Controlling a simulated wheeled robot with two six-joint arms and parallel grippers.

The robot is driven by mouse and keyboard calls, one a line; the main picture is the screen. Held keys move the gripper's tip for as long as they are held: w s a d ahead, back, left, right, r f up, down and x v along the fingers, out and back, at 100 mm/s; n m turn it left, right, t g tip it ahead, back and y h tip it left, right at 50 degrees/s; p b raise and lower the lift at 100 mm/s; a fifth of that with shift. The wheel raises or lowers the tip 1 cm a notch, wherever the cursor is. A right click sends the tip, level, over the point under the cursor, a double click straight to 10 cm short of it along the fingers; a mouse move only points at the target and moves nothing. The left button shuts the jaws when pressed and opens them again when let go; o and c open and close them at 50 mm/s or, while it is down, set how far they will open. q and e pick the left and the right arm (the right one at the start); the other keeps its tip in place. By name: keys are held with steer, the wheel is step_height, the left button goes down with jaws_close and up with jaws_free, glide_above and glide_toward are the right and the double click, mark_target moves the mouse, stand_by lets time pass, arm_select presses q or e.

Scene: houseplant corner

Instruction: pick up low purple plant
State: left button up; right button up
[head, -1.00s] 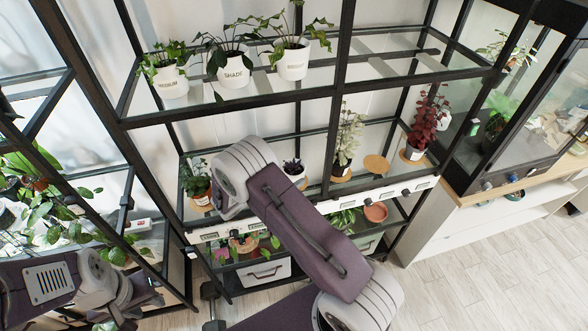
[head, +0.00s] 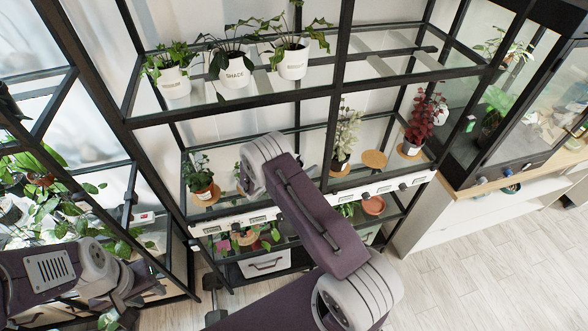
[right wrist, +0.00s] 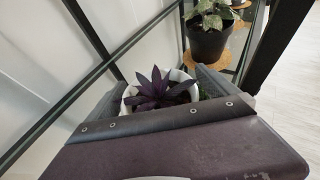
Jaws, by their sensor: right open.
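The low purple plant (right wrist: 158,86), with pointed dark purple leaves, stands in a white pot (right wrist: 130,94) in the right wrist view. My right gripper (right wrist: 162,92) is open, with one grey finger on each side of the pot. I cannot tell whether the fingers touch it. In the head view my right arm (head: 315,215) reaches to the middle shelf and hides the purple plant and the right gripper's jaws. My left gripper (head: 118,312) is low at the left edge of the head view, away from the plant, its jaws unclear.
On the same shelf stand a green plant (head: 198,176) at left, a pale-leaved plant (head: 347,128) and a red plant (head: 424,118) at right. An empty cork mat (head: 374,159) lies between those two. White-potted plants (head: 233,72) stand above. Black posts (head: 331,130) frame the shelf.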

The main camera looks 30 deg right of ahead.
steer(key=c, duration=1.8)
step_height(320, 180, up, 10)
steer(key=shift+r+b, duration=0.1)
steer(key=shift+b, duration=0.6)
